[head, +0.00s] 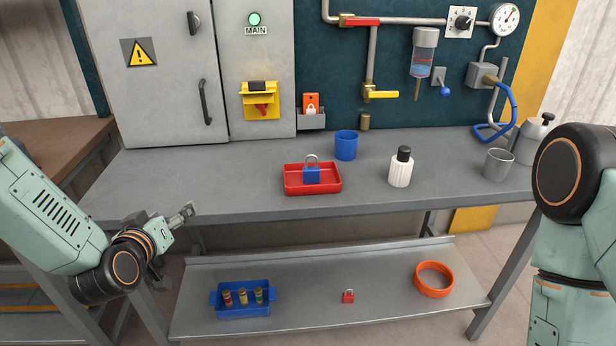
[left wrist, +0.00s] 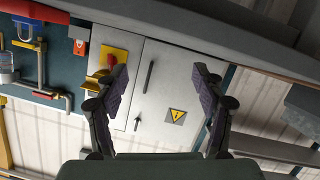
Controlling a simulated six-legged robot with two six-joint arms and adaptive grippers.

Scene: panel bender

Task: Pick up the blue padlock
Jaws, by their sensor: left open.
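The blue padlock (head: 312,173) with a grey shackle stands upright in a shallow red tray (head: 326,186) on the grey workbench in the head view. My left gripper (head: 180,215) is at the bench's front left edge, well left of the tray and apart from it. In the left wrist view its two fingers (left wrist: 160,88) are spread wide with nothing between them.
A blue cup (head: 346,145) stands behind the tray, and a white bottle (head: 400,170) and a grey cup (head: 497,164) stand to its right. The bench left of the tray is clear.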

